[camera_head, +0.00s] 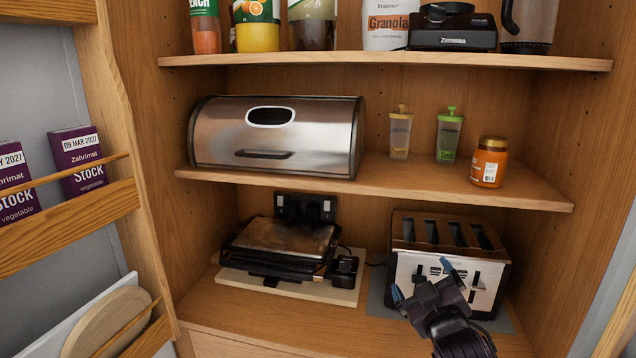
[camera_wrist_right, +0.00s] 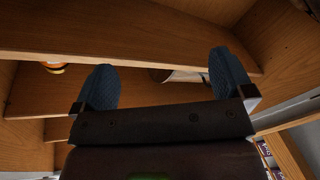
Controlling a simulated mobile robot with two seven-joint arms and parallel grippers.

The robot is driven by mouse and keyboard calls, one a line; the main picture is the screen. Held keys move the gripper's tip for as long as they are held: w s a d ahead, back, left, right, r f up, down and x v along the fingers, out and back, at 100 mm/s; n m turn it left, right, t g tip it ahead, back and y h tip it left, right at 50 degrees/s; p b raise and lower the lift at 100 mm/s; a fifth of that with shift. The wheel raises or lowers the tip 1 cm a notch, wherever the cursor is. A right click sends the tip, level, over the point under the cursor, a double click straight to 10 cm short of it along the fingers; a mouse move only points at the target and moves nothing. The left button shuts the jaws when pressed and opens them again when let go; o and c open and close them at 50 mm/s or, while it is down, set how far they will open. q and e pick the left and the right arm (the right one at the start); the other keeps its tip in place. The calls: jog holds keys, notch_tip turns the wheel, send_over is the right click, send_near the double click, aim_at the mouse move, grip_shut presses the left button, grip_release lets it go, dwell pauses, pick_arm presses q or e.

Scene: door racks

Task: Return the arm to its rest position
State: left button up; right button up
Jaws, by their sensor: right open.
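My right gripper (camera_head: 422,279) is in front of the toaster at the lower right of the head view. Its two blue-tipped fingers are spread apart with nothing between them. In the right wrist view the open gripper (camera_wrist_right: 162,85) shows both blue finger pads, with shelf boards beyond them. The gripper covers part of the toaster's front; I cannot tell whether it touches it. My left gripper is not in view.
The toaster (camera_head: 408,270) and a contact grill (camera_head: 280,240) stand on the lower shelf. A bread bin (camera_head: 320,135), two shakers and an orange jar (camera_head: 489,162) stand on the middle shelf (camera_head: 400,180). Door racks (camera_head: 70,220) holding purple stock boxes (camera_head: 78,160) are at the left.

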jog(key=s+d+f+m+g, duration=0.1)
jog(key=s+d+f+m, duration=0.1)
jog(key=s+f, duration=0.4)
jog(key=s+d+f+m+g, duration=0.2)
jog(key=s+f, duration=0.4)
jog(key=f, duration=0.7)
jog(key=shift+s+d+f+m, duration=0.15)
jog(key=shift+s+d+m, duration=0.1)
jog(key=shift+m, duration=0.45)
jog(key=s+d+f+g, duration=0.1)
jog(key=s+f, duration=0.3)
jog(key=s, duration=0.1)
jog(key=s+d+f+g, duration=0.1)
jog(key=s+f, duration=0.2)
jog(key=s, duration=0.2)
jog(key=s+d+f+m+g+h, duration=0.1)
jog(key=s+f+g, duration=0.1)
jog(key=s+f, duration=0.2)
jog(key=shift+s+d+f+b, duration=0.25)
jog(key=shift+s+f+b, duration=0.1)
jog(key=shift+s, duration=0.25)
